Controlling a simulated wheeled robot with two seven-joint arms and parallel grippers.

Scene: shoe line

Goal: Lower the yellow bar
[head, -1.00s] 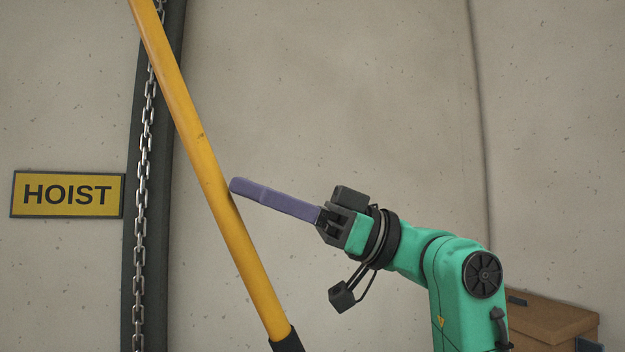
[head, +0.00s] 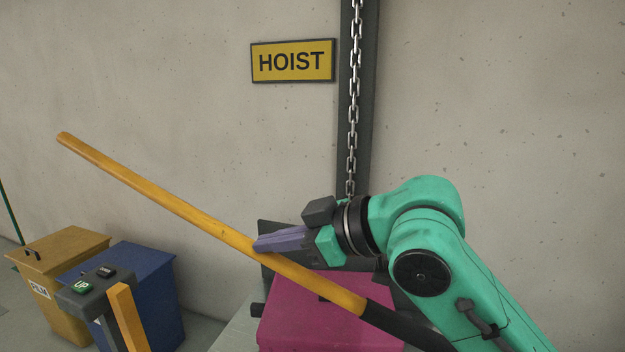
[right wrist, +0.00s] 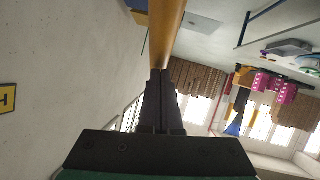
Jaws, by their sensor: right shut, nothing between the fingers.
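The yellow bar (head: 165,201) runs slantwise in the head view, its free end high at the left and its black lower part (head: 405,325) at the bottom right. My right gripper (head: 262,245) is shut, with its purple fingers meeting the bar near the middle of its length; they are not closed around it. In the right wrist view the shut fingertips (right wrist: 160,76) point at the bar (right wrist: 166,35), which passes just beyond them. I cannot tell whether they touch. My left gripper is not in view.
A magenta box (head: 315,320) stands beneath the bar. A hanging chain (head: 352,120) and the HOIST sign (head: 292,61) are on the wall behind. At the lower left are a tan bin (head: 62,265), a blue bin (head: 150,300) and a button box (head: 97,285).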

